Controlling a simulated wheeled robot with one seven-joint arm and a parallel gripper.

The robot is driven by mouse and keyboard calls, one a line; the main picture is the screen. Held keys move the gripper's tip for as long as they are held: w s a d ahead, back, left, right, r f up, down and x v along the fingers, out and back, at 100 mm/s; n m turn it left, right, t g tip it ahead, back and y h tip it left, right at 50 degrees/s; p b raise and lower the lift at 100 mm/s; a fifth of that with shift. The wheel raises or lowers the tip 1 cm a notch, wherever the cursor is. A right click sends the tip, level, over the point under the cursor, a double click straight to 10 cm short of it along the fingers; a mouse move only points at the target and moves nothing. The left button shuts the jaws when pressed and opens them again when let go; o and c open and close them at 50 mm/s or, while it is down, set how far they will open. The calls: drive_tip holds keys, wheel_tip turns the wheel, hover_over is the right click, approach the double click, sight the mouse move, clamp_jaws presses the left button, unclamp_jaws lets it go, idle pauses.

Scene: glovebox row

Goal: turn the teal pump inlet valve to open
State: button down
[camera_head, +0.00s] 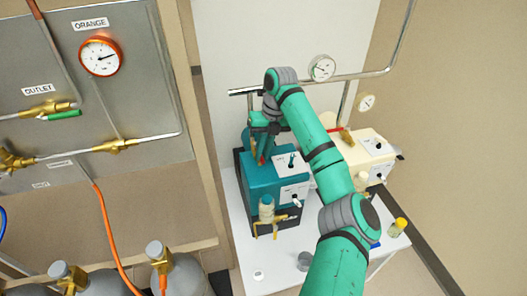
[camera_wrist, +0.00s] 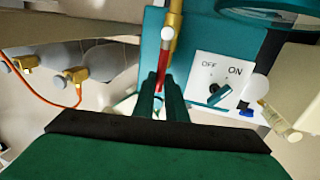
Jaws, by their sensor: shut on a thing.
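The teal pump (camera_head: 262,183) stands on the white bench, with an OFF/ON switch plate on it (camera_wrist: 222,92). In the wrist view, a red valve lever (camera_wrist: 163,76) hangs below a pale round end and a brass part (camera_wrist: 175,18). The lever looks roughly in line with that brass part; the exact valve angle is hard to tell. My gripper (camera_wrist: 162,88) is shut on the red lever, whose lower part is between the fingers. In the head view, my gripper is over the back left of the teal pump, mostly hidden by my arm.
A cream pump (camera_head: 368,152) with a red lever (camera_head: 344,129) stands to the right. A pipe with a gauge (camera_head: 322,67) runs above the pumps. Left is a grey panel (camera_head: 100,170) with gas cylinders (camera_head: 180,275) below. A small yellow-capped vial (camera_head: 398,227) is at the bench's right.

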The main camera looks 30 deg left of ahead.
drive_tip(key=c, duration=1.8)
unclamp_jaws()
wheel_tip(320, 180, up, 11)
drive_tip(key=w+d, duration=0.1)
drive_tip(key=shift+w+d+f, duration=0.15)
drive_tip(key=shift+w+d, duration=0.1)
drive_tip(key=shift+w, duration=0.05)
